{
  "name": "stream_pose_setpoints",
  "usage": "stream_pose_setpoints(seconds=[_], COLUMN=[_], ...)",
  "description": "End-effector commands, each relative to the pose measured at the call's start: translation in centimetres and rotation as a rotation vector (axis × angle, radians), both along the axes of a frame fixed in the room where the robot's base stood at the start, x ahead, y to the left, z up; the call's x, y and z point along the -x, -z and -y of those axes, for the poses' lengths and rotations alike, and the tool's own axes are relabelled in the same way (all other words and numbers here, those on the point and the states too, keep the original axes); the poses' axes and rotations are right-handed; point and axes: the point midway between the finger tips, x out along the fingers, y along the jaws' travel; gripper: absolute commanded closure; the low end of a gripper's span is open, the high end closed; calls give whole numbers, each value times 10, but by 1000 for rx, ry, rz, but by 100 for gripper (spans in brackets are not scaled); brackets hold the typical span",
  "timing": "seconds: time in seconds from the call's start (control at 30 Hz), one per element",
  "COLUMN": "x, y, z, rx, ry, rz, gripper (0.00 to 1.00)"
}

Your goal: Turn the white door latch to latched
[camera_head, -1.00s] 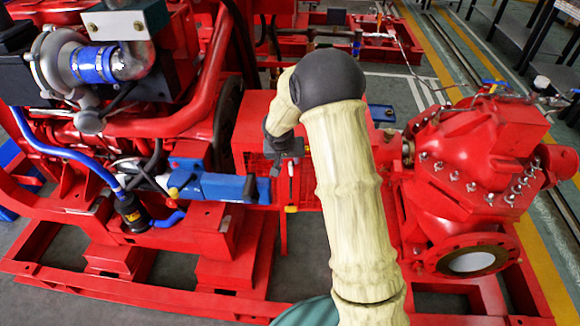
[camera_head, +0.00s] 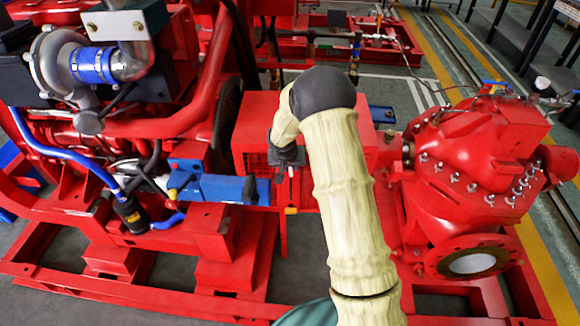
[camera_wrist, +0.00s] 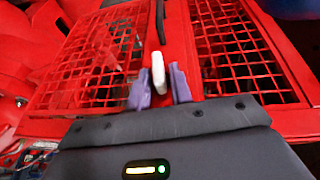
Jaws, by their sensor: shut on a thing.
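The white door latch (camera_wrist: 158,72) shows in the wrist view as a short white bar, slightly tilted, on the red strip between two mesh panels. My gripper (camera_wrist: 160,86) has its two purple fingers on either side of the bar and is shut on it. In the head view my gripper (camera_head: 290,170) is at the front of the red mesh guard box (camera_head: 345,133), mostly hidden by my own wrist. The latch cannot be made out clearly there.
A blue part (camera_head: 228,188) juts out just left of my gripper. The red engine (camera_head: 140,125) stands at left and the red pump (camera_head: 480,160) at right. In the wrist view, red mesh panels (camera_wrist: 92,58) flank the latch, with a dark bar (camera_wrist: 160,20) beyond it.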

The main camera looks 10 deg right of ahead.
Motion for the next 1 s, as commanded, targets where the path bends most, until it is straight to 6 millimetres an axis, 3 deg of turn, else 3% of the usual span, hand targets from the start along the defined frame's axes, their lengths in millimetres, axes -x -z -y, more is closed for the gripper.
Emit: stream_pose_setpoints(seconds=[0.57, 0.6, 0.67, 1.0], x=[1, 1, 1, 1], y=[0, 0, 0, -3], z=[2, 2, 2, 2], rx=[-126, -126, -125, -125], ry=[-1, -1, 0, 0], rz=[31, 31, 31, 32], gripper=[100, 77, 67, 67])
